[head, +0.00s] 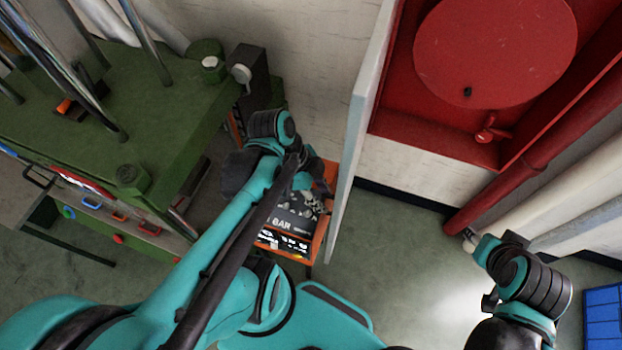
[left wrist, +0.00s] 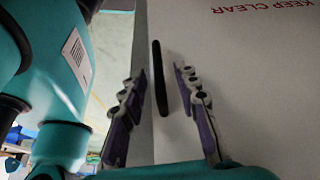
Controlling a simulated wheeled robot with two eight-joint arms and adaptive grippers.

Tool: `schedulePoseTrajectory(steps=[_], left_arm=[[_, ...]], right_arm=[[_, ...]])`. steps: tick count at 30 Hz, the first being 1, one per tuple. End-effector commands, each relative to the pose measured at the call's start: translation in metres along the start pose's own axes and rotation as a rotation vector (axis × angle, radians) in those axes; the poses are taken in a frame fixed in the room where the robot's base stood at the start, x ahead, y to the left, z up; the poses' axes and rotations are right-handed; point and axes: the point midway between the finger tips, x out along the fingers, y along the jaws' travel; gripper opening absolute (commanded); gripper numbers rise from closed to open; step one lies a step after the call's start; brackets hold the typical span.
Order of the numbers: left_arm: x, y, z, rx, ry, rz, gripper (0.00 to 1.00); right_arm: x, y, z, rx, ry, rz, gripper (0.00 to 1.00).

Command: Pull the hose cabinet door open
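The hose cabinet (head: 440,130) is red inside and stands open at the upper right of the head view, with a round red reel (head: 495,50) in it. Its pale door (head: 352,140) stands out from the cabinet's left side, seen nearly edge-on. In the left wrist view the door face (left wrist: 235,75) carries red "KEEP CLEAR" lettering and a black bar handle (left wrist: 160,78). My left gripper (head: 312,170) is beside the door's outer face. Its fingers (left wrist: 160,95) are open, one each side of the handle, with gaps visible. My right gripper (head: 472,240) is at the lower right, its fingers unclear.
A green workbench (head: 150,100) with metal posts fills the left. An orange cart (head: 325,215) with boxes stands below my left gripper, close to the door. Red and white pipes (head: 540,160) run along the right. A blue crate (head: 603,315) is at the right edge. Floor before the cabinet is clear.

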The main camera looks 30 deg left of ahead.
Motion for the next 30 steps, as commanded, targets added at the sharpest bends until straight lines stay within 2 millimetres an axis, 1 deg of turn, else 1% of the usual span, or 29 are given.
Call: schedulePoseTrajectory(steps=[9,15,18,21,30], left_arm=[[-0.061,0.001,0.001,-0.004,0.0,-0.001,0.31],[-0.09,0.0,0.001,-0.002,0.0,-0.001,0.31],[-0.097,0.001,0.0,-0.002,0.0,-0.001,0.31],[-0.1,0.001,0.0,-0.001,0.0,0.0,0.31],[-0.1,0.001,0.0,0.0,0.0,0.0,0.31]], right_arm=[[0.0,0.0,0.0,0.0,0.0,0.0,0.4],[0.0,0.0,0.0,0.0,0.0,0.0,0.4],[0.0,0.0,0.0,0.0,0.0,0.0,0.4],[0.0,0.0,0.0,0.0,0.0,0.0,0.4],[0.0,0.0,0.0,0.0,0.0,0.0,0.4]])
